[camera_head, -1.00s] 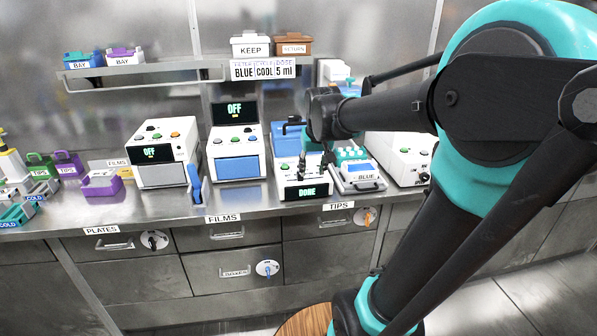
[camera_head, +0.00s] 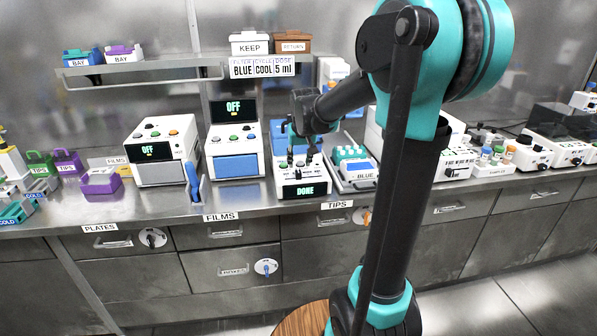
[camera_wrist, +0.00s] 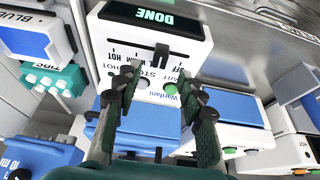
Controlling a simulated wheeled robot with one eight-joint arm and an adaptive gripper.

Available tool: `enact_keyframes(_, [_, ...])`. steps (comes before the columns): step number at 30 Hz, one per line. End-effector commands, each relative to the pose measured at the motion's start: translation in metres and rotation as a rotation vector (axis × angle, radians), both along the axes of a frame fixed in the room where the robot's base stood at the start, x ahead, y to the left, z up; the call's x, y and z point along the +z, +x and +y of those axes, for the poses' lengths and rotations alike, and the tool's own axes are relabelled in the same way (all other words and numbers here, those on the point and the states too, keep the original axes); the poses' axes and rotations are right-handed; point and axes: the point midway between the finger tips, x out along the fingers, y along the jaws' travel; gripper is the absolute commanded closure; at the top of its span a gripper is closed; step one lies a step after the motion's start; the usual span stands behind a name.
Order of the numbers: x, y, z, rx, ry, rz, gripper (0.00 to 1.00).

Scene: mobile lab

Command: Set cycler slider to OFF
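The cycler (camera_head: 322,190) is a white box with a dark display reading DONE, on the bench in the head view. It shows upside down in the wrist view (camera_wrist: 102,38). Its black slider knob (camera_wrist: 161,55) stands up from a slot, with HOT and WARM to its left and OFF to its right. It appears to be near the COOL mark. My gripper (camera_wrist: 158,78) is open and empty over the cycler's face, its fingertips spread on either side of the knob's line, apart from it. In the head view my gripper (camera_head: 301,158) partly hides the cycler.
A green button (camera_wrist: 142,84) lies between the fingers. Left are two white devices reading OFF (camera_head: 233,136) (camera_head: 162,151). A card reads BLUE, COOL, 5 ml (camera_head: 262,68).

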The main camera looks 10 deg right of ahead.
Motion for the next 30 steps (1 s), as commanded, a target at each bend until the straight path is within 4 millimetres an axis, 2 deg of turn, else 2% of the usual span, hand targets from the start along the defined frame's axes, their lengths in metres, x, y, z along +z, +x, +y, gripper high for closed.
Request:
enact_keyframes(3, [-0.021, 0.009, 0.0, 0.0, 0.0, 0.0, 0.6])
enact_keyframes(9, [-0.045, 0.019, 0.0, 0.0, 0.0, 0.0, 0.6])
enact_keyframes(15, [-0.055, 0.023, 0.0, 0.0, 0.0, 0.0, 0.6])
enact_keyframes(23, [-0.057, 0.023, 0.0, 0.0, 0.0, 0.0, 0.6])
enact_keyframes(25, [-0.056, 0.023, 0.0, 0.0, 0.0, 0.0, 0.65])
enact_keyframes(30, [-0.056, 0.023, 0.0, 0.0, 0.0, 0.0, 0.86])
